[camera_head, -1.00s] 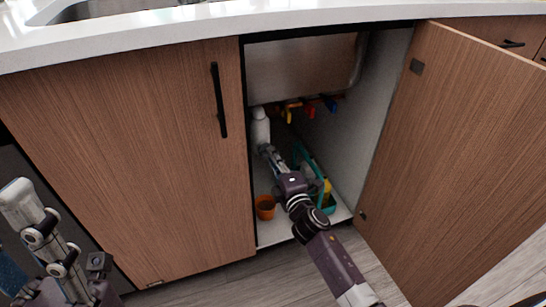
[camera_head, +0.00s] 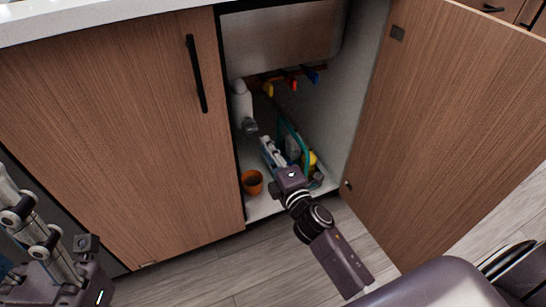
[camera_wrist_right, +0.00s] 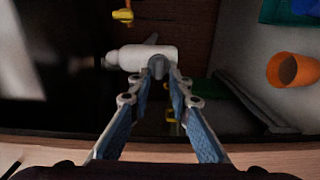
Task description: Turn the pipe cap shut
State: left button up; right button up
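A white pipe body (camera_head: 240,104) stands at the left inside the open cabinet, with a grey cap (camera_head: 250,126) low on its front. In the right wrist view the white pipe (camera_wrist_right: 132,56) lies sideways and the grey cap (camera_wrist_right: 158,67) shows just beyond the fingertips. My right gripper (camera_head: 267,146) is inside the cabinet, pointed at the cap, with a small gap between them. In the wrist view its fingers (camera_wrist_right: 160,78) are apart and nothing is held. My left arm's gripper (camera_head: 18,205) is at the lower left, outside the cabinet; its fingertips are not clearly seen.
An orange pot (camera_head: 252,183) and a teal caddy (camera_head: 287,128) with bottles stand on the cabinet floor. Valves with yellow, red and blue handles (camera_head: 291,84) are at the back. The open door (camera_head: 450,130) is on the right; a closed door (camera_head: 110,140) is on the left.

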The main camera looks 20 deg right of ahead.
jog(key=shift+s, duration=2.15)
